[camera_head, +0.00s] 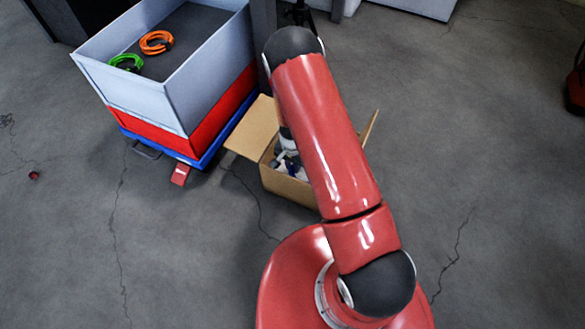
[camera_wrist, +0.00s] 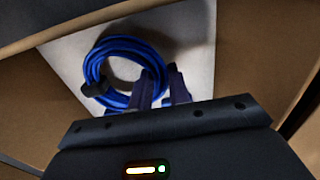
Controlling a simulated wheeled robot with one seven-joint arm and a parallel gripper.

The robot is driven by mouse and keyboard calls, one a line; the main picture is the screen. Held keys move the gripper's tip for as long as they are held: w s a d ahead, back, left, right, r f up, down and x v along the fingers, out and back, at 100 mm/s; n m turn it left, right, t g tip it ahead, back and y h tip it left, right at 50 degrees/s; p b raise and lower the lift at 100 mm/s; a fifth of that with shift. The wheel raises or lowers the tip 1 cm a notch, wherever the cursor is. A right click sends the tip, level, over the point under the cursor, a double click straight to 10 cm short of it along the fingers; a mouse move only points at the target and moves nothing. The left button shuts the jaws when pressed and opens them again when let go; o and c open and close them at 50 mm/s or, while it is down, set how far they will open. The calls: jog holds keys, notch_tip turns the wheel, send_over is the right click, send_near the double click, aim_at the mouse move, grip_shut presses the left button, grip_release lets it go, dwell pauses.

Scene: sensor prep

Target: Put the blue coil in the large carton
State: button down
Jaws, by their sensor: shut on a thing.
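The blue coil (camera_wrist: 118,52) shows in the wrist view, with a black tie on its left side. It is down between the brown walls of the large carton (camera_wrist: 258,55), over a pale surface; whether it touches that surface I cannot tell. My gripper (camera_wrist: 163,85) is shut on the near right edge of the coil. In the head view the carton (camera_head: 284,188) stands open on the floor with its flaps spread. My arm hides its right part, and the coil cannot be made out clearly there.
Left of the carton stands a grey crate (camera_head: 135,98) on a red crate (camera_head: 222,112) and a blue base. An orange coil (camera_head: 156,43) and a green coil (camera_head: 126,62) lie in the grey crate.

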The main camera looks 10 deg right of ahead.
jog(key=shift+f, duration=0.9)
jog(key=shift+f, duration=0.1)
jog(key=c, duration=1.3)
grip_release()
